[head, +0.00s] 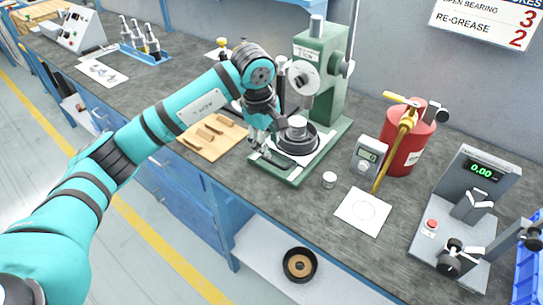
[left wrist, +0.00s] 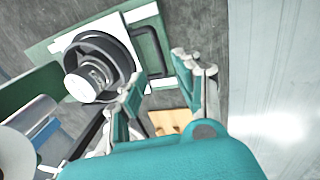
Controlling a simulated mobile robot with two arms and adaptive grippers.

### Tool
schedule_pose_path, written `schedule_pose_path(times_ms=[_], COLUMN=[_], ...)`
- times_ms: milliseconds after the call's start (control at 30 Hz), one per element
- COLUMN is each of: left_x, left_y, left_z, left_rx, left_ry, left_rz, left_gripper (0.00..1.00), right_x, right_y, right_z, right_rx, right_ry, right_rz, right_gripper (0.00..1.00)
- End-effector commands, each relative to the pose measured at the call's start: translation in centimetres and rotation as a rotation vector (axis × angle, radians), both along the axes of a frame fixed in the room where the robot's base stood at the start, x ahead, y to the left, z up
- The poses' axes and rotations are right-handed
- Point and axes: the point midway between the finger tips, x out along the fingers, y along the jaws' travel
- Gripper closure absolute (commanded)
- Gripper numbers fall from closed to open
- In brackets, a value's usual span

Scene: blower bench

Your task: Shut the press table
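The green press (head: 320,85) stands upright on the bench against the wall. Its table is a white plate (head: 314,152) on the green base, carrying a black ring (head: 311,144) with a metal cylinder (head: 297,127) inside. In the left wrist view the ring (left wrist: 118,50) and cylinder (left wrist: 88,82) are at upper left, and a dark bar handle (left wrist: 155,45) is at the plate's near edge. My left gripper (head: 262,146) is over the front left of the base; its fingers (left wrist: 160,72) are apart and empty, close to the handle. Contact cannot be told. My right gripper is out of view.
A wooden board (head: 207,153) with wood pieces lies left of the press. To the right are a small metal cup (head: 329,180), a grey meter (head: 368,158), a red canister (head: 407,140), a white sheet (head: 362,212) and a display stand (head: 462,205). The bench front is mostly clear.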

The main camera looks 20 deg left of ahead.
Motion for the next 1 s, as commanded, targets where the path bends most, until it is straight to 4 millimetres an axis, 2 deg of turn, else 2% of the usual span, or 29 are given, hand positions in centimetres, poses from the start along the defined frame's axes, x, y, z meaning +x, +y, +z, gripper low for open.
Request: schedule_pose_path(times_ms=[100,300,500,767,1000], left_x=[0.4,1.0,1.2,1.3,1.3], left_y=[-0.2,-0.4,-0.5,-0.5,-0.5], left_z=[-2.5,-5.5,-6.8,-6.9,-6.9], left_rx=[-0.001,-0.002,-0.001,-0.001,-0.001], left_ry=[0.005,0.003,0.000,-0.001,-0.001], left_rz=[-0.001,-0.001,0.000,0.000,-0.001], left_gripper=[0.67,0.67,0.67,0.67,0.97], right_x=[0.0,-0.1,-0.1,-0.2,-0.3], right_y=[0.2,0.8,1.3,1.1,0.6], right_z=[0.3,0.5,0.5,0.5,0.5], right_rx=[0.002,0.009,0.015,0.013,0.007], right_ry=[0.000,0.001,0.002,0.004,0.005], right_rz=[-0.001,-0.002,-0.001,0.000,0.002], right_gripper=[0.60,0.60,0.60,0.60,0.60])
